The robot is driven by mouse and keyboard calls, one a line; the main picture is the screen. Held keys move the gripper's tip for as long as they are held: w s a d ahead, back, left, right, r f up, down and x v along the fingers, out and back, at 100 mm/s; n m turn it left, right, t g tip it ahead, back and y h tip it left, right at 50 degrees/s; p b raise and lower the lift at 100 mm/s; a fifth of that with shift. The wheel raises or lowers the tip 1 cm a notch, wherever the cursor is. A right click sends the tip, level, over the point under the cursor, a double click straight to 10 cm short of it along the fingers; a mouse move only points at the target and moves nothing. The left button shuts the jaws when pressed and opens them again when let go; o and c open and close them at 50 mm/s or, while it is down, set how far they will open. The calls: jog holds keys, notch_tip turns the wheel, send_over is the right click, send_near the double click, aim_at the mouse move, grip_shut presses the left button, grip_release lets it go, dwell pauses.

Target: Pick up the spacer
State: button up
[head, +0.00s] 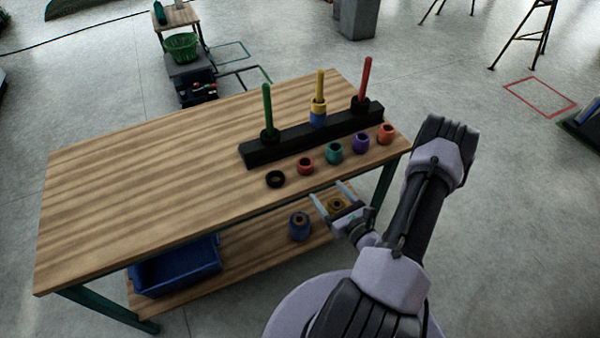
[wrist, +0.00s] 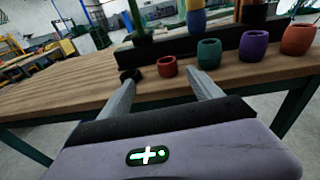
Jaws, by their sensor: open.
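Several ring-like spacers stand in a row on the wooden table: black (head: 275,179), red (head: 305,166), teal (head: 334,153), purple (head: 360,143) and orange (head: 386,134). Which one the task means cannot be told. My gripper (head: 327,189) is open and empty, just off the table's near edge, in front of the row. In the wrist view the red spacer (wrist: 167,67) appears beyond and between the fingertips (wrist: 160,80); the black one (wrist: 130,75) is by the left finger and the teal one (wrist: 209,54) right of the right finger.
A black peg base (head: 290,144) behind the row holds green, yellow and red pegs. Yellow and blue rings (head: 318,112) sit on the yellow peg. The table's left half (head: 140,180) is clear. A lower shelf holds a blue bin (head: 175,268) and two spools.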

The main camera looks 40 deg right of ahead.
jog(key=f, duration=0.2)
jog(key=b, duration=0.3)
send_near(303, 158)
jog(key=shift+w+d+f+m+h, duration=0.1)
jog(key=shift+w+f+m+h, duration=0.15)
jog(key=shift+w, duration=0.3)
jog(key=shift+w+d+f+m+h, duration=0.1)
jog(key=shift+w+f+h, duration=0.05)
jog(key=shift+w+f, duration=0.3)
jog(key=b+x, duration=0.1)
jog(key=x, duration=0.4)
jog(key=shift+w+a+f+b, duration=0.15)
jog(key=shift+w+a+b, duration=0.05)
jog(key=shift+b, duration=0.15)
jog(key=shift+w+d, duration=0.1)
jog(key=shift+w, duration=0.3)
jog(key=c, duration=1.4)
jog(key=shift+r+p, duration=0.35)
jog(key=shift+r, duration=0.3)
jog(key=shift+c, duration=0.2)
notch_tip(303, 158, up, 3)
jog(key=shift+f+p, duration=0.15)
jog(key=shift+p, duration=0.6)
jog(key=s+r+p, duration=0.1)
jog(key=s+p, duration=0.1)
jog(key=s, duration=1.4)
jog(key=shift+p, duration=0.3)
